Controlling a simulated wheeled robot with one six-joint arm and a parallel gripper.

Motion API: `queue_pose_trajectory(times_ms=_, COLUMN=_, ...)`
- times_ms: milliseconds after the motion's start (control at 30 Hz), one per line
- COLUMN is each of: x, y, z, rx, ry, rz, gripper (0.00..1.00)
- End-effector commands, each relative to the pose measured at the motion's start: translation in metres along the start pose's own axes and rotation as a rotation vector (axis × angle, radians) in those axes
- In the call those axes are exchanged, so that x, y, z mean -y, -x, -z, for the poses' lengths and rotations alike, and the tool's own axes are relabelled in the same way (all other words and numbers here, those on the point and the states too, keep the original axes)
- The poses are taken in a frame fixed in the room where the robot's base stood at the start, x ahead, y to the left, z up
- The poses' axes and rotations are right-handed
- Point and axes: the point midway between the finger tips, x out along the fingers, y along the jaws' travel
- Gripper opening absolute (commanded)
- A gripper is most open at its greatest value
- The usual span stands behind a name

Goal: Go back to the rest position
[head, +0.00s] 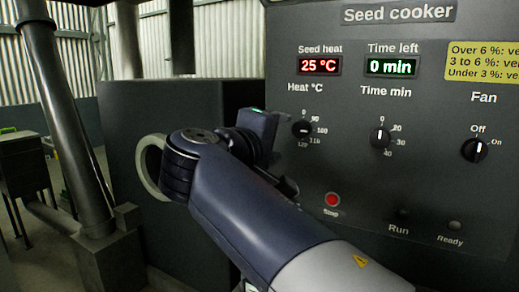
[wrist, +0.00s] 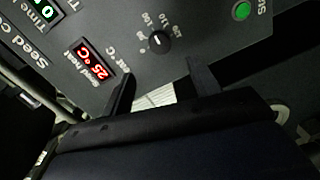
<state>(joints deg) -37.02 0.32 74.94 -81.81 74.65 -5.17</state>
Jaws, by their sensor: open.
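My gripper (head: 272,150) is in front of the left part of the seed cooker panel (head: 350,110), partly hidden by my arm in the head view. In the wrist view my gripper (wrist: 163,85) shows two dark fingers standing apart, with nothing between them. The Heat knob (head: 302,129) is close to the gripper and also shows in the wrist view (wrist: 157,40), beyond the fingers. I cannot tell the exact gap, but no finger is seen around the knob. The seed heat display (head: 319,66) reads 25 °C. The time left display (head: 391,66) reads 0 min.
A lit green button (wrist: 242,11) shows in the wrist view. A metal pipe (head: 60,120) stands at the left.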

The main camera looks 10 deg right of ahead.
Motion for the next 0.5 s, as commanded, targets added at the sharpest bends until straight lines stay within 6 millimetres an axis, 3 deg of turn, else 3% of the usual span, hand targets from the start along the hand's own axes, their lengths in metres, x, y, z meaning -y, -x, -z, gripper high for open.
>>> queue_pose_trajectory(times_ms=167, x=0.0, y=-0.018, z=-0.001, rx=0.004, ry=0.0, rz=-0.002, gripper=0.58)
queue_pose_trajectory(times_ms=500, x=0.0, y=-0.073, z=-0.001, rx=0.005, ry=0.0, rz=0.0, gripper=0.58)
